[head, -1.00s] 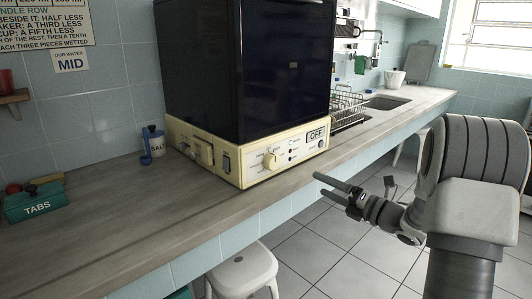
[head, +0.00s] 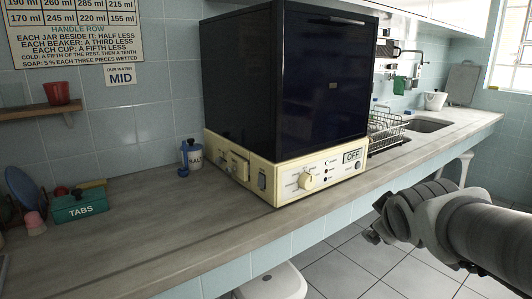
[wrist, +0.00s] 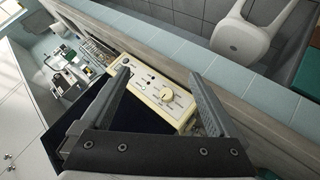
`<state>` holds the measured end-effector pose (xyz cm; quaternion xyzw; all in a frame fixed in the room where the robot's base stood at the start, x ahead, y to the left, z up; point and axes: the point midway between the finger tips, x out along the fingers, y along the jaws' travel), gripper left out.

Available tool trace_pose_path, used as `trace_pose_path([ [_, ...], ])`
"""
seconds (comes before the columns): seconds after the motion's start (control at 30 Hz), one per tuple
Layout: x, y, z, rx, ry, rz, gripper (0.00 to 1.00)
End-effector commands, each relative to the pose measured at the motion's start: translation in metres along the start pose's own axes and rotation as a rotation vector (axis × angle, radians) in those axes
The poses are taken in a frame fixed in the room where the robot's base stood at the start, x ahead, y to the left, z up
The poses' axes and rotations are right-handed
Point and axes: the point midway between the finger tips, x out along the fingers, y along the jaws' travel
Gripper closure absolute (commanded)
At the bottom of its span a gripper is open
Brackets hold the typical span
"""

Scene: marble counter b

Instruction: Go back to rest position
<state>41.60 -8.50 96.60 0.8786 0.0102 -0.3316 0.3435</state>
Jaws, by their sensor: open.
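My gripper (wrist: 163,98) shows in the wrist view with its two fingers spread apart and nothing between them. Beyond the fingers, the wrist view looks at the cream control panel of the dark machine (wrist: 150,84). In the head view my arm reaches in from the right, in front of the counter, and the fingers are hidden or too small to make out. The dark boxy machine (head: 320,90) stands on the counter with its panel reading OFF. My gripper touches nothing that I can see.
The counter (head: 130,222) holds a SALT jar (head: 192,156), a green TABS box (head: 80,206) and a dish rack (head: 388,130). A white stool (head: 272,284) stands below the front edge. Tiled floor (head: 345,275) is open in front of the counter.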

Motion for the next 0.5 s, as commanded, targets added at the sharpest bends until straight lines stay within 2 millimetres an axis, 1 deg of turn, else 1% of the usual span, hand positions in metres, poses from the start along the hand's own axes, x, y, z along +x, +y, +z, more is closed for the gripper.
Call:
trace_pose_path([
  [0.03, -0.018, -0.016, 0.008, 0.087, -0.031, -0.037, 0.05],
  [0.1, -0.038, -0.039, 0.022, 0.21, -0.087, -0.096, 0.05],
  [0.2, -0.066, -0.073, 0.04, 0.367, -0.168, -0.18, 0.05],
  [0.4, -0.12, -0.138, 0.073, 0.611, -0.33, -0.343, 0.05],
  [0.43, -0.129, -0.137, 0.071, 0.628, -0.346, -0.354, 0.05],
  [0.5, -0.138, -0.12, 0.058, 0.622, -0.345, -0.348, 0.05],
])
